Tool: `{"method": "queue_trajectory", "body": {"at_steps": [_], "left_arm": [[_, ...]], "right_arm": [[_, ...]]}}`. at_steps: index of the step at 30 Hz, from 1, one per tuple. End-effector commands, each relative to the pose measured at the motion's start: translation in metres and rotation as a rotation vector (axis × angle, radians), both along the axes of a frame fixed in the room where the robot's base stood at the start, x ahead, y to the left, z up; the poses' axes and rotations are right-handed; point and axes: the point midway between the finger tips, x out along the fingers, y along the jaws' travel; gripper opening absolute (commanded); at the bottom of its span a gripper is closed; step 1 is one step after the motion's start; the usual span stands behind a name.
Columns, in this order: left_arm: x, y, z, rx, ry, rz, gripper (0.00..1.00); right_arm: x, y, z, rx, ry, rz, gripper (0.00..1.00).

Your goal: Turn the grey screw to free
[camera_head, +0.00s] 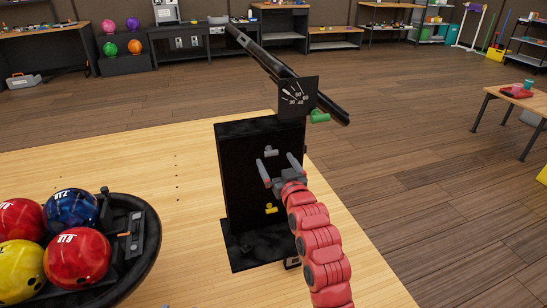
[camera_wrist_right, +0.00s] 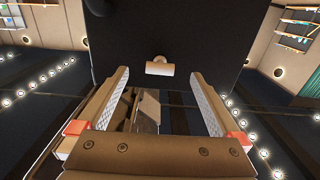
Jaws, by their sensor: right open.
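The grey screw (camera_head: 270,151) sits on the front face of an upright black panel (camera_head: 248,172). It also shows in the right wrist view as a pale knob (camera_wrist_right: 160,67) on the dark panel. My right gripper (camera_head: 278,163) is open and empty in front of the panel. In the right wrist view its two fingers stand to either side of the screw, slightly below it, and I cannot tell how far off the screw they are. A yellow screw (camera_head: 271,209) is lower on the panel. My left gripper is not in view.
A black bar (camera_head: 275,64) and a dial plate (camera_head: 298,96) stand above the panel, with a green knob (camera_head: 319,116) at the right. A round black tray (camera_head: 152,249) with several bowling balls is at the left. The wooden table (camera_head: 175,180) between is clear.

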Motion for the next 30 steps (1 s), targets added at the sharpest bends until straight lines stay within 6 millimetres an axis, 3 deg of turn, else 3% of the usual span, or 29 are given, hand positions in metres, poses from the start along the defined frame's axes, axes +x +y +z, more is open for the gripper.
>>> {"method": "queue_trajectory", "body": {"at_steps": [12, 18, 24, 30], "left_arm": [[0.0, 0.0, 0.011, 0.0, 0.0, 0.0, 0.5], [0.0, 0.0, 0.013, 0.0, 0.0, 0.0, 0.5], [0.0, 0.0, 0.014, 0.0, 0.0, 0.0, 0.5], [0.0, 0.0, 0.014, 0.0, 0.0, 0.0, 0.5]], "right_arm": [[-0.086, -0.029, 0.001, 0.0, 0.0, -0.002, 1.0], [-0.119, -0.039, -0.002, -0.002, 0.005, -0.001, 1.0], [-0.132, -0.044, 0.0, 0.0, 0.001, -0.001, 1.0], [-0.134, -0.044, 0.0, -0.001, 0.001, 0.0, 1.0]]}}
